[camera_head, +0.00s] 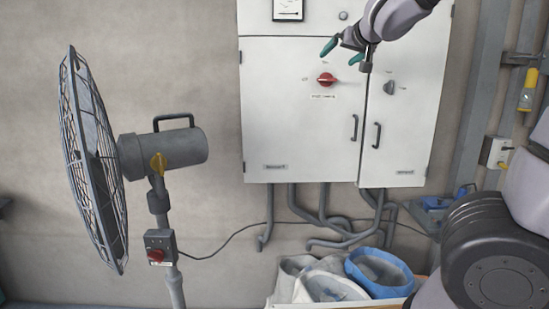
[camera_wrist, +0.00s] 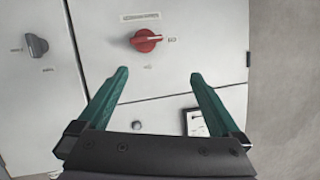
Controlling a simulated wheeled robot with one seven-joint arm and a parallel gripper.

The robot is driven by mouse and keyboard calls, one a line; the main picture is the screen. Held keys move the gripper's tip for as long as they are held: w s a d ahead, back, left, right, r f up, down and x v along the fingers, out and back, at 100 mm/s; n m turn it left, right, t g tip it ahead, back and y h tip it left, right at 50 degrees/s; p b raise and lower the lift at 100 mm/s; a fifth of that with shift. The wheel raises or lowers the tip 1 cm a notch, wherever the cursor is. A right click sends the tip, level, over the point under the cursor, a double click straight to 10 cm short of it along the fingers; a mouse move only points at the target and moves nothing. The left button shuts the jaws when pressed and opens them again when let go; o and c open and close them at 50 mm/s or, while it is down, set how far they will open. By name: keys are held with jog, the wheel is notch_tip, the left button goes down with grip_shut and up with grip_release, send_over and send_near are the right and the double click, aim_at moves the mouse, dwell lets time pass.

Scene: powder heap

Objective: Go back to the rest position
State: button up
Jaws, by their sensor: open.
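My gripper (camera_head: 341,54) has green fingers and is in front of the upper part of a light grey electrical cabinet (camera_head: 275,130). In the wrist view my gripper (camera_wrist: 158,76) is open, with nothing between its fingers. A red rotary knob (camera_head: 326,79) on the cabinet door is below the gripper in the head view. The red knob (camera_wrist: 146,40) shows beyond the fingertips in the wrist view, apart from them. A dark grey knob (camera_head: 389,88) is on the narrower right door, and it also shows at the left of the wrist view (camera_wrist: 37,45).
A large caged fan (camera_head: 95,150) stands at left, with a red-button switch box (camera_head: 160,247) on its pole. Pipes (camera_head: 325,205) run below the cabinet. White and blue bags (camera_head: 383,272) lie in a box below. A yellow-handled item (camera_head: 527,90) hangs at right. Wall between fan and cabinet is clear.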

jog(key=s+d+f+m+g, duration=0.1)
jog(key=s+f, duration=0.3)
jog(key=s, duration=0.4)
jog(key=s+d+f+m+g, duration=0.1)
jog(key=s+d+f+g, duration=0.1)
jog(key=s, duration=0.7)
jog(key=s+d+f+m+g+h, duration=0.1)
jog(key=s+f+g, duration=0.3)
jog(key=s, duration=0.5)
jog(key=shift+s+d+f+m, duration=0.2)
jog(key=shift+f+m, duration=0.3)
jog(key=shift+f, duration=0.4)
jog(key=shift+w, duration=0.1)
